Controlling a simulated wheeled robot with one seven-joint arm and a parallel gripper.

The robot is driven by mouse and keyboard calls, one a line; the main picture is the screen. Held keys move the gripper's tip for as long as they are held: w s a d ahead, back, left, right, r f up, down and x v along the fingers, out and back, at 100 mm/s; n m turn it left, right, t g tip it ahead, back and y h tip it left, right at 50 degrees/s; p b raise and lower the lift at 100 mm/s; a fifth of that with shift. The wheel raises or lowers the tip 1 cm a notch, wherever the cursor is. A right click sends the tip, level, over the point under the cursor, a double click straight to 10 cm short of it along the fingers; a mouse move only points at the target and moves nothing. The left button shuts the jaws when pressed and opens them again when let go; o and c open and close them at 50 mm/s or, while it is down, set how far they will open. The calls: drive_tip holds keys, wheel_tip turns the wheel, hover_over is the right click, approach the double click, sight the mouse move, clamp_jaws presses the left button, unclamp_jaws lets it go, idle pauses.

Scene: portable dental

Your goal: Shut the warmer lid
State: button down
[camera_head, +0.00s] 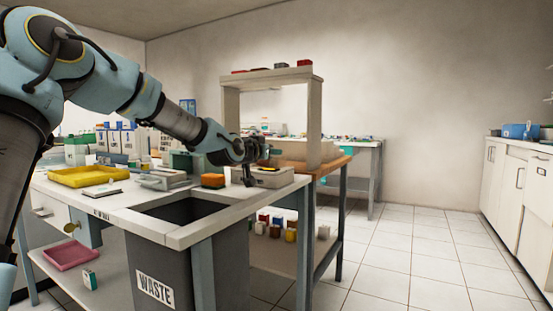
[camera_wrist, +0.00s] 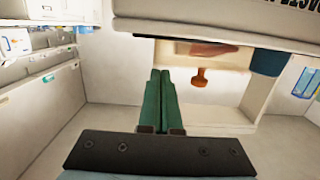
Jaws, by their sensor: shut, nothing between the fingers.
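A large pale panel with dark, cut-off lettering (camera_wrist: 215,25) fills the top of that view, apart from the fingertips. I cannot tell whether it is the lid.
An orange block (camera_head: 212,181), a grey box (camera_head: 162,180) and a yellow tray (camera_head: 88,177) stand on the bench. A waste opening (camera_head: 183,210) is at the front. A shelf unit (camera_head: 315,120) rises behind the gripper. A brown knob-like thing (camera_wrist: 200,77) shows in the wrist view.

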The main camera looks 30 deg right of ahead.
drive_tip(key=shift+s+a+f, duration=0.15)
drive_tip(key=shift+a+f, duration=0.25)
drive_tip(key=shift+f, duration=0.2)
drive_tip(key=shift+a+f, duration=0.1)
drive_tip(key=shift+f, duration=0.25)
drive_tip(key=r+p+v, duration=0.1)
drive_tip(key=v, duration=0.9)
drive_tip(key=shift+s+a+p, duration=0.25)
drive_tip(key=shift+a+p, duration=0.05)
